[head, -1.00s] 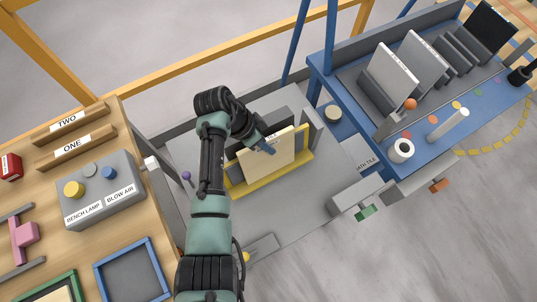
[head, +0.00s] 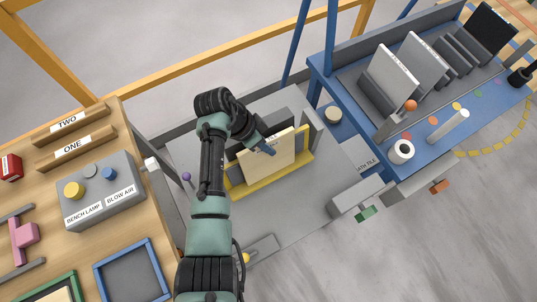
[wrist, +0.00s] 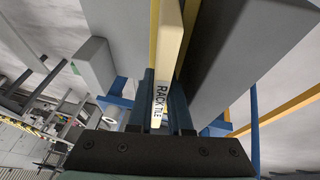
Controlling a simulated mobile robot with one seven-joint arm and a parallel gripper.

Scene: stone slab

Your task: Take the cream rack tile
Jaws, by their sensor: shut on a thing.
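The cream rack tile (head: 266,160) stands on edge in a yellow-edged holder (head: 240,189) on the grey slab. In the wrist view the tile (wrist: 170,48) shows its narrow edge with a label reading "RACK TILE". My gripper (head: 269,149) is at the tile's top edge and is shut on it. In the wrist view my gripper's fingers (wrist: 162,100) lie on both sides of the tile. The tile's lower edge is at the yellow holder, and I cannot tell whether it touches it.
Grey upright blocks (head: 311,128) stand close behind and beside the tile. A blue bench (head: 340,92) with slotted grey and white tiles (head: 394,70) is at the right. A wooden bench with a button box (head: 100,188) is at the left.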

